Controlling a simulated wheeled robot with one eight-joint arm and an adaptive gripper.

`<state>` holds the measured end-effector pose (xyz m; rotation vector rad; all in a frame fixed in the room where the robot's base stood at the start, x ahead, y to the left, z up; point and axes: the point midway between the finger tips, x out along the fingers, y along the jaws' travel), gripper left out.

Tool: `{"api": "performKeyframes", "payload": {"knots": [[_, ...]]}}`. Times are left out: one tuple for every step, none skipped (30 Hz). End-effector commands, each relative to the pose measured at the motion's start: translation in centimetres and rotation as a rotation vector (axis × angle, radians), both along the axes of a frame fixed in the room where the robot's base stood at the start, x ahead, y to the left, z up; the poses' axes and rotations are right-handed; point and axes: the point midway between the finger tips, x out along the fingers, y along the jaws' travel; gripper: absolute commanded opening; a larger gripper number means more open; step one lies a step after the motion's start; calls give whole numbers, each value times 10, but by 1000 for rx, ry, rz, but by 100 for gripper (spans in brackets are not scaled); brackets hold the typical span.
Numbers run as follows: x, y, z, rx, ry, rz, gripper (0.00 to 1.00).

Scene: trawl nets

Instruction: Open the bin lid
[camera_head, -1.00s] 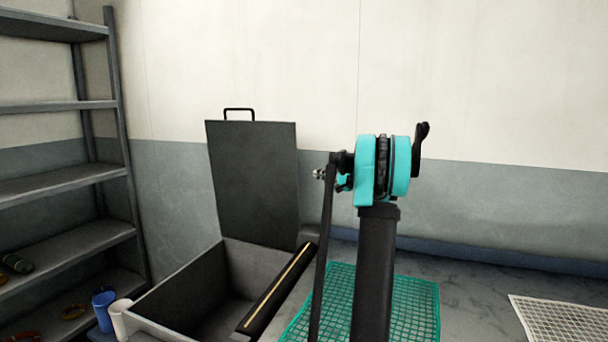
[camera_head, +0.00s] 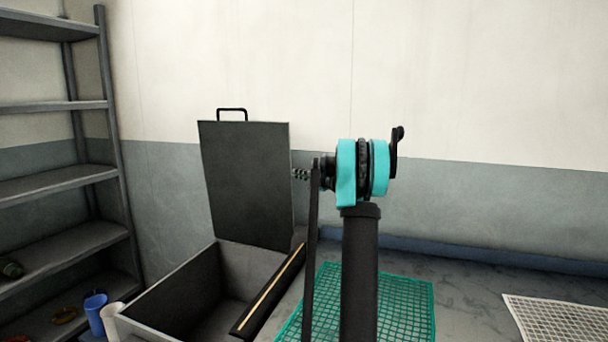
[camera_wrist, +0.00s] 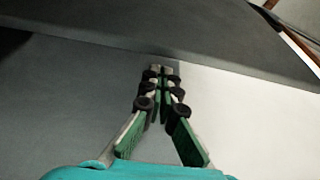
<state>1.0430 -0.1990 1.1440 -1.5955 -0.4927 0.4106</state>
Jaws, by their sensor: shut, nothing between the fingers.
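The bin (camera_head: 158,291) is an open grey box at the lower left of the head view, and I can see into it. Its dark lid (camera_head: 246,185) stands nearly upright at the back, with a black loop handle (camera_head: 232,111) on its top edge. My gripper (camera_head: 295,174) shows small beside the lid's right edge; whether it touches is unclear. In the wrist view my gripper (camera_wrist: 161,72) has its fingers together with nothing between them. A dark slanted panel lies beyond the fingertips there, probably the lid.
A metal shelf (camera_head: 62,187) with small items stands at the left. A blue cup (camera_head: 95,312) and a white cup (camera_head: 112,318) are by the bin. A green mesh (camera_head: 404,308) and a white mesh (camera_head: 560,321) lie to the right. A wall is behind the lid.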

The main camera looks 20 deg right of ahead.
Motion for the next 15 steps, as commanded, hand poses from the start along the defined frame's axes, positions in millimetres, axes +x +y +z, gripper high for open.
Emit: {"api": "performKeyframes", "payload": {"knots": [[-3,3,-1,0,0,1,0],[-5,5,-1,0,0,0,0],[-7,6,-1,0,0,0,0],[-9,7,-1,0,0,0,0],[-9,8,-1,0,0,0,0],[-10,8,-1,0,0,0,0],[-11,9,-1,0,0,0,0],[-11,9,-2,0,0,0,0],[-11,9,-2,0,0,0,0],[-11,9,-2,0,0,0,0],[-11,9,-2,0,0,0,0],[-11,9,-2,0,0,0,0],[-11,9,-2,0,0,0,0],[-11,9,-2,0,0,0,0],[-11,9,-2,0,0,0,0]]}}
